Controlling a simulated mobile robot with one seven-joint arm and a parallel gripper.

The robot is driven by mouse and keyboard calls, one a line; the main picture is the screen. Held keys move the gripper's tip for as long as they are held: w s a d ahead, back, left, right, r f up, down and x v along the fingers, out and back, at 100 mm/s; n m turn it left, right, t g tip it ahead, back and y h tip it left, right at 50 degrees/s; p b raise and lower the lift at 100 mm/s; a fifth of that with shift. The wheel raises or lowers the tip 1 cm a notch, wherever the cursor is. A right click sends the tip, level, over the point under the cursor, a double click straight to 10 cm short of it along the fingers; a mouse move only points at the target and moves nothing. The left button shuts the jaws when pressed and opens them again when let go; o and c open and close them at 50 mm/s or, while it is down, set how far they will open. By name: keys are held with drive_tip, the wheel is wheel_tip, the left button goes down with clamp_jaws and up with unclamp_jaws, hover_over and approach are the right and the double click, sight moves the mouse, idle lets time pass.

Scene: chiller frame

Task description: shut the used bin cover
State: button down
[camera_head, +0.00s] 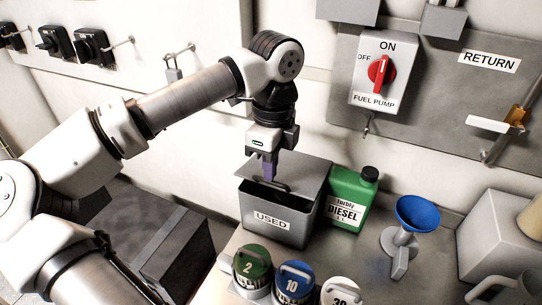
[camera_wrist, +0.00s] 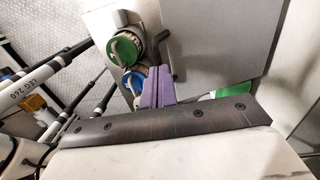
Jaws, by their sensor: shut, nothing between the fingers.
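The grey used bin (camera_head: 290,232) stands on the bench and carries a "USED" label on its front. The fingertips are at or just above the handle; contact is unclear. In the wrist view, the purple fingers (camera_wrist: 158,90) show beside a grey panel (camera_wrist: 220,40), which seems to be the cover.
A green diesel can (camera_head: 350,198) stands close to the bin's right side. Several lidded canisters, one green (camera_head: 252,265) and one blue (camera_head: 293,283), stand in front. A blue funnel (camera_head: 416,213) is further right. The fuel pump switch (camera_head: 382,72) is on the wall behind.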

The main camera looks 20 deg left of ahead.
drive_tip(key=shift+f, duration=0.15)
drive_tip(key=f+b, duration=0.1)
drive_tip(key=t+b, duration=0.1)
drive_tip(key=b, duration=0.1)
drive_tip(key=shift+s+f, duration=0.25)
drive_tip(key=shift+f, duration=0.1)
drive_tip(key=f+b, duration=0.1)
drive_tip(key=b, duration=0.1)
drive_tip(key=s+f+t+b, duration=0.1)
drive_tip(key=b, duration=0.2)
drive_tip(key=s+f+t+b, duration=0.1)
drive_tip(key=b, duration=0.2)
drive_tip(key=shift+f, duration=0.35)
